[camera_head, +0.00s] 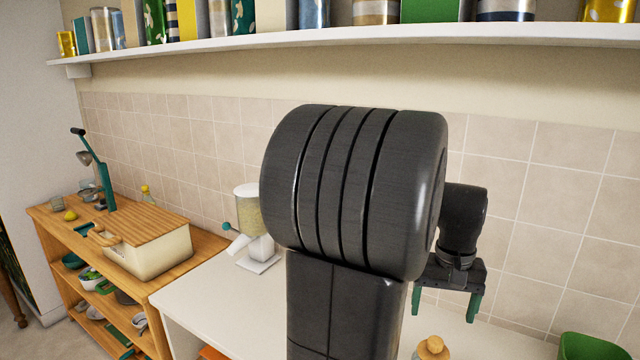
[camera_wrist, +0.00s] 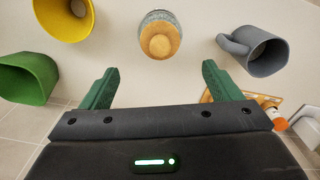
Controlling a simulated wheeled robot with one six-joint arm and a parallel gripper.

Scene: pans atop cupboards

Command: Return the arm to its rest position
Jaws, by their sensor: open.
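My gripper (camera_head: 445,300) hangs to the right of my large dark arm link in the head view, fingers pointing down above the white counter (camera_head: 225,305). In the wrist view my gripper (camera_wrist: 155,85) shows two green fingers spread wide apart with nothing between them. A jar with a wooden lid (camera_wrist: 160,40) stands ahead of the fingers, apart from them; a wooden lid (camera_head: 433,347) also shows at the bottom of the head view. My arm hides the middle of the counter.
In the wrist view a green cup (camera_wrist: 27,80) and a yellow cup (camera_wrist: 65,18) are at left, a grey mug (camera_wrist: 258,50) at right. A dispenser (camera_head: 250,215) stands left of my arm. A loaded shelf (camera_head: 350,36) runs above; a bread box (camera_head: 150,255) sits at left.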

